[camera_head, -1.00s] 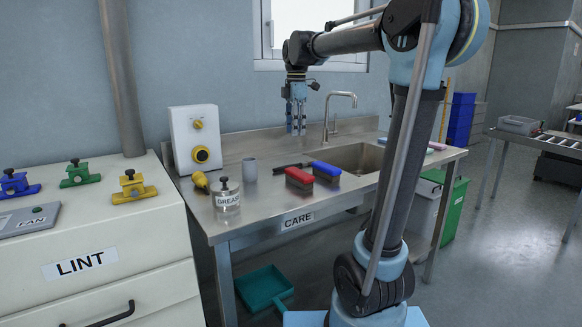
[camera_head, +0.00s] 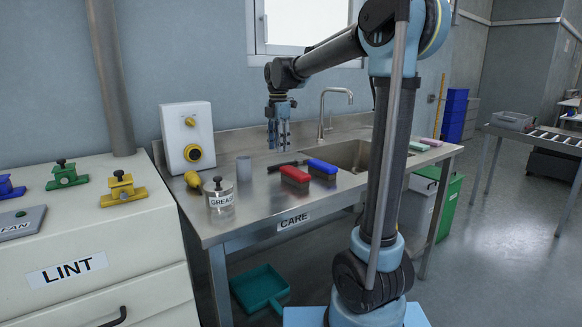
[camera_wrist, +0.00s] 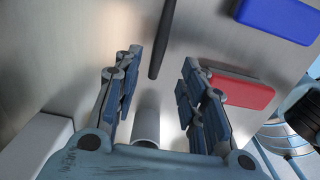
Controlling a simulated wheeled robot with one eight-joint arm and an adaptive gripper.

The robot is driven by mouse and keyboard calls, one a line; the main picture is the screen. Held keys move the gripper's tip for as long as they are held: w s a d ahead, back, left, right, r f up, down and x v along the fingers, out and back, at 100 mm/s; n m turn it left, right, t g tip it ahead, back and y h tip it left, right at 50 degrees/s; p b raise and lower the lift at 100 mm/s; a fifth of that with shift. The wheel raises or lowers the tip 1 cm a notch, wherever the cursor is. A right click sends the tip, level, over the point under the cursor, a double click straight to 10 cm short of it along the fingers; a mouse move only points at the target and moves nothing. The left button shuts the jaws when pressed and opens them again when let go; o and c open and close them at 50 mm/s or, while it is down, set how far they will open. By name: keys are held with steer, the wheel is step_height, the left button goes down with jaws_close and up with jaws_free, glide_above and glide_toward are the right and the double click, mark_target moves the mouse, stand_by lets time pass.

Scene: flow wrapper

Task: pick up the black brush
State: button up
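The black brush (camera_head: 283,166) lies on the steel counter behind the red brush (camera_head: 295,175); only a thin dark length of it shows. In the wrist view its slim black handle (camera_wrist: 164,38) runs up from between my finger tips to the top edge. My gripper (camera_head: 279,147) points down above the counter, over the black brush. Its two fingers are apart and nothing is between them. It appears above the brush, not touching it. The far end of the brush is outside the wrist view.
The blue brush (camera_head: 322,167) lies right of the red one, near the sink (camera_head: 350,155). A grey cup (camera_head: 244,168), a grease jar (camera_head: 219,191) and a yellow-handled tool (camera_head: 193,180) stand or lie to the left. The faucet (camera_head: 323,115) rises behind.

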steer(key=shift+w+a+f, duration=0.1)
steer(key=shift+f, duration=3.55)
jaws_close()
